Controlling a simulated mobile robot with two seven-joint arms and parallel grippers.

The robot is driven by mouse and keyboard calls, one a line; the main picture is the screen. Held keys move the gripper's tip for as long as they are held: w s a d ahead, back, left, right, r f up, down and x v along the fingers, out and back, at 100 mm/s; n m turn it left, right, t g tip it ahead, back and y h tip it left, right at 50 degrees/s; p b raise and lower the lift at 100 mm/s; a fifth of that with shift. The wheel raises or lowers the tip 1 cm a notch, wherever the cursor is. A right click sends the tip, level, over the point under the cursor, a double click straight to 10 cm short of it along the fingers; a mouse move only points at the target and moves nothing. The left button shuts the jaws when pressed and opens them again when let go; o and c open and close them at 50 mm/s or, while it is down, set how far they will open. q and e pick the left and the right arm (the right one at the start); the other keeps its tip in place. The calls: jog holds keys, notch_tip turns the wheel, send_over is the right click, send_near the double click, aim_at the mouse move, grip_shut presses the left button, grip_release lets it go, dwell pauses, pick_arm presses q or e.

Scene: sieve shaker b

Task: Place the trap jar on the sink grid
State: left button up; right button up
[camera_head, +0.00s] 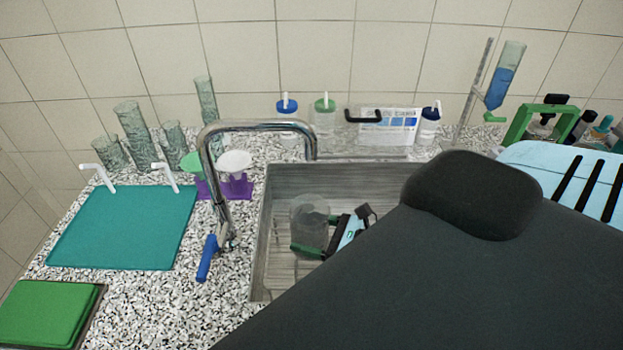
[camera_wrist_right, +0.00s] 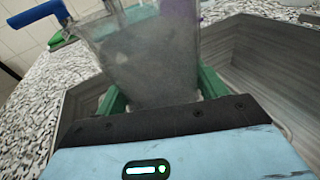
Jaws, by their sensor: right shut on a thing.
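The trap jar (camera_head: 310,215) is a clear grey, see-through vessel inside the sink basin in the head view. It fills the upper middle of the right wrist view (camera_wrist_right: 155,60). My right gripper (camera_head: 319,236) is shut on the jar, with one green finger on each side of it in the wrist view (camera_wrist_right: 160,90). The sink grid (camera_head: 281,272) shows as thin pale bars low in the basin, left of and below the jar. I cannot tell whether the jar's base touches the grid. My left gripper is out of view.
The steel sink (camera_head: 340,178) has a tall faucet (camera_head: 208,165) with a blue lever on its left. A teal mat (camera_head: 125,228) and purple-based holders (camera_head: 236,188) stand left. Bottles (camera_head: 287,107) line the back. My dark arm hides the sink's right side.

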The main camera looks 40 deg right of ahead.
jog(key=shift+f, duration=0.15)
jog(key=o, duration=1.3)
jog(key=shift+r, duration=0.35)
jog(key=v, duration=1)
jog(key=shift+s+d+f, duration=0.1)
jog(key=shift+s+f, duration=0.05)
jog(key=shift+f, duration=0.1)
jog(key=shift+v, duration=0.9)
